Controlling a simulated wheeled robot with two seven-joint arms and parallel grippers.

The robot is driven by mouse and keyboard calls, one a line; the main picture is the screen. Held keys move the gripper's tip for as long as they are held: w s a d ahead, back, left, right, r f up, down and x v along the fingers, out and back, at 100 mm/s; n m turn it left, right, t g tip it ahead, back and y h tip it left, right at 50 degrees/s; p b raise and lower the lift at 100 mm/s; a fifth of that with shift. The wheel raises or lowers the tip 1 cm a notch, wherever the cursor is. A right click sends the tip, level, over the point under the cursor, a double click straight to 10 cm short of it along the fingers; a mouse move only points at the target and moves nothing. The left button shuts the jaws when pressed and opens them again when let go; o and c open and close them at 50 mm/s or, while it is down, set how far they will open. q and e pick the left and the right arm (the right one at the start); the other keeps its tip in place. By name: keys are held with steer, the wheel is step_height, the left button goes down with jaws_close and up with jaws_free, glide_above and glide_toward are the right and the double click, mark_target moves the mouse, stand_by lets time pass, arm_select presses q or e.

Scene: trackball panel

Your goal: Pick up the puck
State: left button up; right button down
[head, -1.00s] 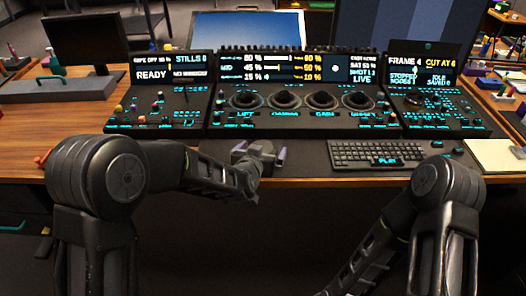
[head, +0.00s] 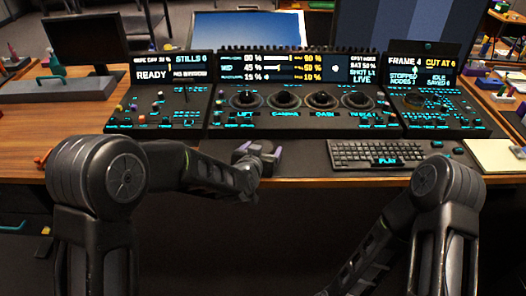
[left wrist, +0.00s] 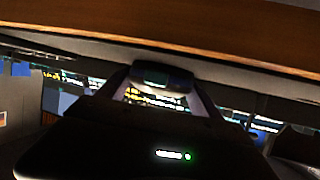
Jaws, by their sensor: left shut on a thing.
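My left gripper (head: 259,150) is over the front edge of the desk, just below the centre panel with the trackballs. In the left wrist view, a dark rounded puck (left wrist: 162,78) sits between the two fingers of the left gripper (left wrist: 160,92), and they are shut on it. In the head view the puck is hard to make out between the purple-tipped fingers. My right arm shows at the lower right, but its gripper is out of view.
The trackball panel (head: 290,122) stands behind the gripper, flanked by a left panel (head: 150,100) and a right panel (head: 425,105). A keyboard (head: 385,155) lies to the right. The wooden desk (head: 50,120) has free room at left.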

arm_select(q)
steer(key=c, duration=0.6)
step_height(320, 180, up, 10)
steer(key=shift+r+p, duration=0.1)
steer(key=shift+p, duration=0.9)
steer(key=shift+c, duration=0.2)
steer(key=shift+f+b, duration=3.85)
steer(key=shift+f, duration=0.95)
steer(key=shift+f, duration=0.25)
